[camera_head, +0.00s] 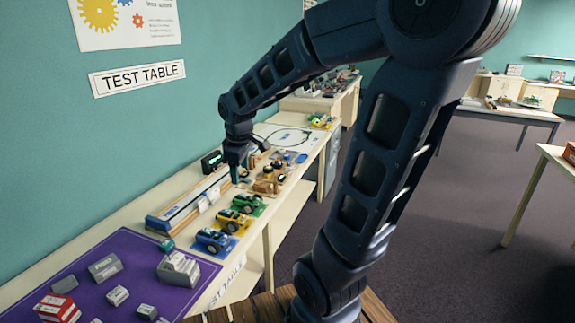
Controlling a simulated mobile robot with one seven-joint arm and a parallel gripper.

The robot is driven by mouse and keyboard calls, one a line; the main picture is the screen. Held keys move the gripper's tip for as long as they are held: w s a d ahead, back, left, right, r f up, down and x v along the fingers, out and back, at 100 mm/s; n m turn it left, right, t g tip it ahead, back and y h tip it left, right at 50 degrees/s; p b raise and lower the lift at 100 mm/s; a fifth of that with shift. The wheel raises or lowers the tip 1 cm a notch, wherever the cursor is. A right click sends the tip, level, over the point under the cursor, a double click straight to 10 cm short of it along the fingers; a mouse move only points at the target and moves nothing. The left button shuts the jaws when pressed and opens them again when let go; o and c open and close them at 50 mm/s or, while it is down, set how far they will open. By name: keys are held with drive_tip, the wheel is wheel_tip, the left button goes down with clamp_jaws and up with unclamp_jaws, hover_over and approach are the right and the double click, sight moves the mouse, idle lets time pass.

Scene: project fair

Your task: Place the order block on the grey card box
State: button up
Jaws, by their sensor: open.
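Several grey boxes stand on the purple mat (135,250) at the lower left. They include a larger grey box (179,268), another grey box (105,268) and a small one (117,295). I cannot tell which is the grey card box. A small teal block (167,244) lies at the mat's far edge; I cannot tell if it is the order block. My gripper (238,175) is open and points down over the table, beyond the toy cars and well away from the mat. What lies between its fingers is too small to tell.
Blue, yellow and green toy cars stand on coloured cards, the blue car (214,240) nearest the mat. A long wooden track (187,209) runs along the wall side. A red and white box (57,308) stands on the mat. A dark display (212,161) is near my gripper.

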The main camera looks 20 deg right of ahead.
drive_tip(key=s+d+r+m+t, duration=0.1)
drive_tip(key=s+d+r+m, duration=0.3)
drive_tip(key=s+d+m, duration=0.6)
drive_tip(key=shift+s+d+r+m+t, duration=0.3)
drive_tip(key=shift+s+r+m+t, duration=0.1)
drive_tip(key=shift+s, duration=0.6)
